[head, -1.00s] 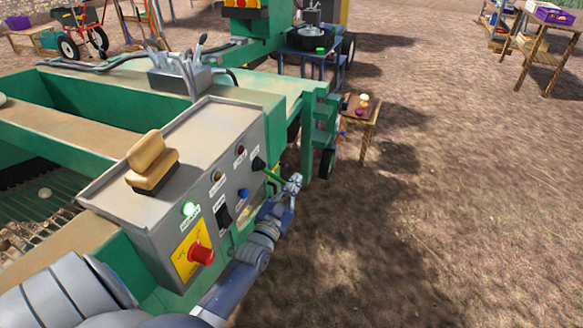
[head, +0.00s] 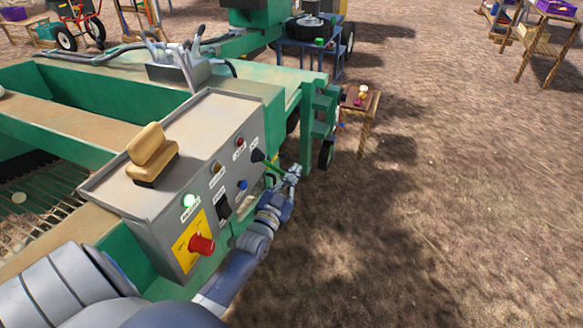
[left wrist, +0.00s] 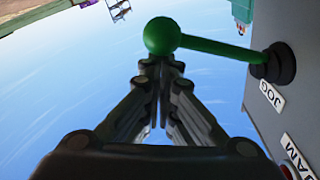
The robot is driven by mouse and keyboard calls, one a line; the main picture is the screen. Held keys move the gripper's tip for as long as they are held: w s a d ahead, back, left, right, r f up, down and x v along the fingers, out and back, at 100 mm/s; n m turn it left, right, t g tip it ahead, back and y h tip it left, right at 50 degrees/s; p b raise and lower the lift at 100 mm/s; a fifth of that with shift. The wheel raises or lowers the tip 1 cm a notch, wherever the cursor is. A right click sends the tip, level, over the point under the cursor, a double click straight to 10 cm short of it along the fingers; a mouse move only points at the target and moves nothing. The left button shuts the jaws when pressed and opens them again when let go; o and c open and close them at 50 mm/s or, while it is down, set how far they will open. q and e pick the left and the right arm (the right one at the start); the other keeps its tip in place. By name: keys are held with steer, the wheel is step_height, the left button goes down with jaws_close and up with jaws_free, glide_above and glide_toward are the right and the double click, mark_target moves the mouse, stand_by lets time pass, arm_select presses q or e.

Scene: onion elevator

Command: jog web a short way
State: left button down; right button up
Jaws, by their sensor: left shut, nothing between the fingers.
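The jog lever (head: 272,166) is a green rod with a green ball end, coming out of a black boot on the grey control box (head: 160,200). My left gripper (head: 295,169) is at the lever's outer end. In the left wrist view its fingers (left wrist: 161,66) are together with nothing between them; I cannot tell if they touch the ball. The rod web (head: 50,207) shows at the left inside the green machine, with a pale round thing (head: 18,197) on it. My right gripper is not in view.
The box carries a red stop knob (head: 201,244), a lit green lamp (head: 189,201) and a tan block-shaped item (head: 152,153). A small wooden table (head: 367,103) stands past the machine's end. Bare ground lies open on the right.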

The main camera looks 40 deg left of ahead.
arm_select(q)
steer(key=s+d+r, duration=0.2)
steer(key=s, duration=0.6)
steer(key=shift+s+d, duration=0.3)
steer(key=shift+s, duration=0.1)
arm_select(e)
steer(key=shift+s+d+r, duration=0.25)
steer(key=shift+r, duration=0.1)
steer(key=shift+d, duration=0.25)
